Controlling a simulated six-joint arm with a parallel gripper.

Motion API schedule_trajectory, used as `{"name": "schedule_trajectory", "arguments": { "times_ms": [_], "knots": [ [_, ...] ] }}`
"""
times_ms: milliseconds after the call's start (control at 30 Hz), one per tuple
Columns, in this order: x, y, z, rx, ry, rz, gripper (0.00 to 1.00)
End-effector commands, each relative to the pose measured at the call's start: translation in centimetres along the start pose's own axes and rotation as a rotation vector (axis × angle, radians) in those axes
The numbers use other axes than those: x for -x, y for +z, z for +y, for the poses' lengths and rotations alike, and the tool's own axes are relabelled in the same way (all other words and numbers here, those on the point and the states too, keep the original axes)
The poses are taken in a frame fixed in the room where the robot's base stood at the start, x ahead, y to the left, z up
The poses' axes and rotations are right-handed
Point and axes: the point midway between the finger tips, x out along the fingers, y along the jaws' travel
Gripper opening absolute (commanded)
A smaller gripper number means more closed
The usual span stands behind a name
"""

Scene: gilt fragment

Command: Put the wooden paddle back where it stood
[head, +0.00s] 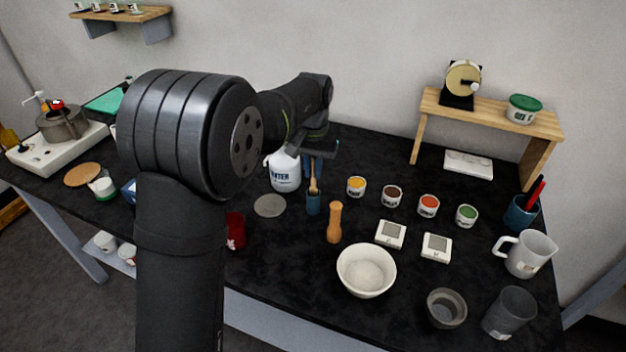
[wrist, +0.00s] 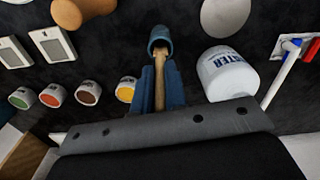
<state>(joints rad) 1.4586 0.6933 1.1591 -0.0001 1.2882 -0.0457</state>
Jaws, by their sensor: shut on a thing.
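The wooden paddle (head: 313,184) is upright, with its lower end at the mouth of a small blue cup (head: 313,205). In the wrist view the paddle (wrist: 160,78) runs from between my blue fingers to the opening of the blue cup (wrist: 158,36). How far its end is inside the cup cannot be told. My gripper (head: 314,170) is above the cup and shut on the paddle's upper part; it also shows in the wrist view (wrist: 160,94).
A white labelled bottle (head: 285,172) stands close left of the cup, with a grey disc (head: 269,205) in front. A yellow paint pot (head: 356,187) is to the right, and a wooden pepper-mill-like piece (head: 334,222) is in front. A white bowl (head: 366,271) is nearer.

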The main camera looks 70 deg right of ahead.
Motion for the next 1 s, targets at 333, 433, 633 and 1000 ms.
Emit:
{"name": "schedule_trajectory", "arguments": {
  "times_ms": [333, 433, 633, 1000],
  "knots": [
    [-3.4, 0.0, 0.0, 0.001, 0.0, 0.001, 0.0],
    [-3.4, 0.0, 0.0, 0.001, 0.0, 0.0, 0.0],
    [-3.6, 0.0, 0.0, 0.001, 0.0, 0.0, 0.18],
    [-3.5, 0.0, 0.0, 0.001, 0.0, 0.0, 0.34]
  ]
}}
